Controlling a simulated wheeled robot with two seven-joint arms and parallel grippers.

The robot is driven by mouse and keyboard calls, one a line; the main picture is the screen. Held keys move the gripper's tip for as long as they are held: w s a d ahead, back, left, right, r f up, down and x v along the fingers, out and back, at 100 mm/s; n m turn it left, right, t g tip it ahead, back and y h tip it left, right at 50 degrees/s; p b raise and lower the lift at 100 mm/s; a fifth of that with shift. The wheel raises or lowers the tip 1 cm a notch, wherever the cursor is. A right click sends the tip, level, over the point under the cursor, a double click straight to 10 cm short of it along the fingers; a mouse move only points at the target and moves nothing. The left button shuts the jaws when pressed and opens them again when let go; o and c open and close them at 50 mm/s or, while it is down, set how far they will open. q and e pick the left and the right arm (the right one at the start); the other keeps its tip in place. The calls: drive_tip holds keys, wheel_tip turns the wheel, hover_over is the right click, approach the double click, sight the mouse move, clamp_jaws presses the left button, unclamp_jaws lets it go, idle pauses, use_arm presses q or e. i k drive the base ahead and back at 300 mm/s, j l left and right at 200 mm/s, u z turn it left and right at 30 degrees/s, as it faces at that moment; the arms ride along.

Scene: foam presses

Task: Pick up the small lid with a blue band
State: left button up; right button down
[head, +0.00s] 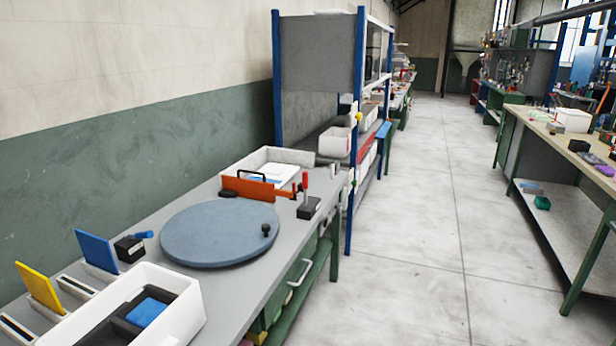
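I cannot make out for sure a small lid with a blue band. In the white tray (300,155) at the back of the near bench lies a flat white piece (272,176) with a bluish edge; it is too small to tell whether it is the lid. A blue block (147,312) sits in a dark holder inside the white box (185,318) at the front left. Neither of my grippers shows in the head view.
A large round grey-blue disc (215,235) with a black knob takes up the middle of the bench (262,285). An orange bar (250,188) stands behind it. Blue (96,250) and yellow (38,286) panels stand at left. The aisle floor (425,220) is clear.

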sight(279, 175)
drive_tip(key=i+l+u, duration=0.35)
drive_tip(key=i+l, duration=1.2)
